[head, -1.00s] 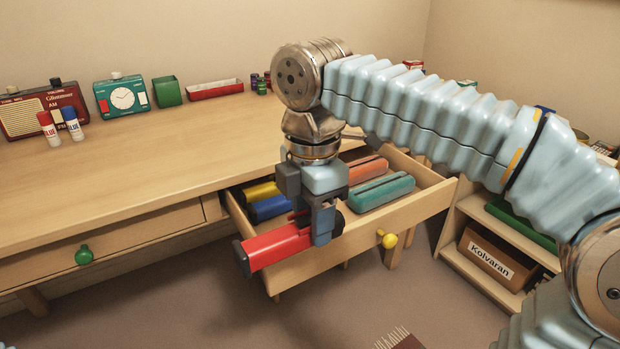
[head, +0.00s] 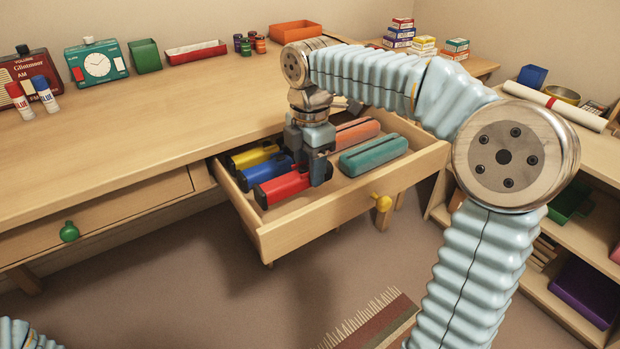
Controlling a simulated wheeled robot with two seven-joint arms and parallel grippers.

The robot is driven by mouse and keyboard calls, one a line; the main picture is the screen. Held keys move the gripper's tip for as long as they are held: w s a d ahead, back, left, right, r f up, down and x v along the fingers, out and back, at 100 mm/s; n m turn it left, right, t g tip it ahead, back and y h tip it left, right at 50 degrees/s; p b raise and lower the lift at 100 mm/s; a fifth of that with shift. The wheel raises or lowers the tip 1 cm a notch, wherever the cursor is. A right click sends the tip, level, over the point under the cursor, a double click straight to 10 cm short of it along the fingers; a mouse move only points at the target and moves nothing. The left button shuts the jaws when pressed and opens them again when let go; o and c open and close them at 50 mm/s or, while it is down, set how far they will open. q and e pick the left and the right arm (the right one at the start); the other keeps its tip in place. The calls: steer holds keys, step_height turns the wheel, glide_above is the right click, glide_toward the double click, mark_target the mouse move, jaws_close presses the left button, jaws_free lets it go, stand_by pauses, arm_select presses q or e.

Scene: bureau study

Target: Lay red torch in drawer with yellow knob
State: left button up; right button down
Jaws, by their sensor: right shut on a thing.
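The red torch (head: 281,188) is in the open drawer with the yellow knob (head: 382,202), low between its walls. My right gripper (head: 318,178) points down and is shut on the torch near its right end. Whether the torch touches the drawer floor I cannot tell. The drawer (head: 345,205) also holds a blue torch (head: 266,172) and a yellow torch (head: 254,156) on the left, and a teal case (head: 373,155) and an orange case (head: 356,133) on the right. My left gripper is not in view.
A shut drawer with a green knob (head: 69,231) is at left. A shelf unit (head: 590,185) stands at right. A rug (head: 375,325) lies on the floor.

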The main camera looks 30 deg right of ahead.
steer(key=shift+w+d+f+b, duration=0.1)
steer(key=shift+f+b, duration=0.05)
steer(key=shift+f, duration=0.75)
steer(key=shift+w+d+f+b, duration=0.1)
steer(key=shift+f+b, duration=0.05)
steer(key=shift+f, duration=0.75)
steer(key=shift+f, duration=0.15)
steer(key=c, duration=0.6)
jaws_free()
steer(key=shift+o, duration=0.2)
step_height(320, 180, up, 12)
steer(key=p, duration=0.2)
steer(key=shift+r+p, duration=0.2)
steer(key=shift+p, duration=0.1)
